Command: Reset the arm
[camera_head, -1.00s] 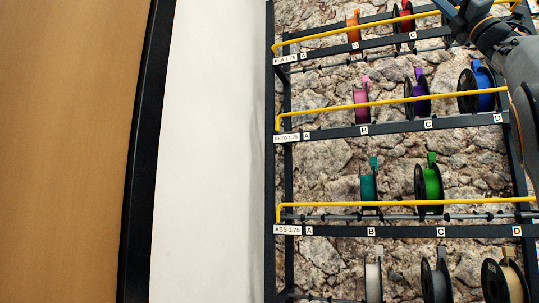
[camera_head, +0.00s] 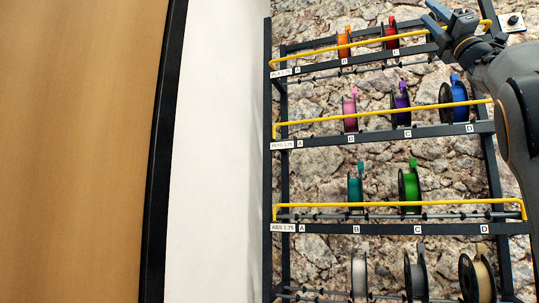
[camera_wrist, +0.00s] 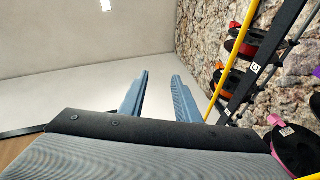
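My gripper (camera_wrist: 160,97) shows in the wrist view with its two blue fingers apart and nothing between them. In the head view my arm comes in from the right edge, and the gripper (camera_head: 436,18) is at the top right, in front of the top shelf of the spool rack. The fingers are partly cut off by the top of the picture there. The rack's yellow bar (camera_wrist: 232,57) runs close to the right of the fingers in the wrist view.
The rack (camera_head: 380,228) holds several spools, including an orange spool (camera_head: 344,42), a blue spool (camera_head: 459,95) and a green spool (camera_head: 409,187). Behind it is a stone wall (camera_head: 320,175). A white wall (camera_head: 212,150) and a brown panel (camera_head: 75,150) fill the left.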

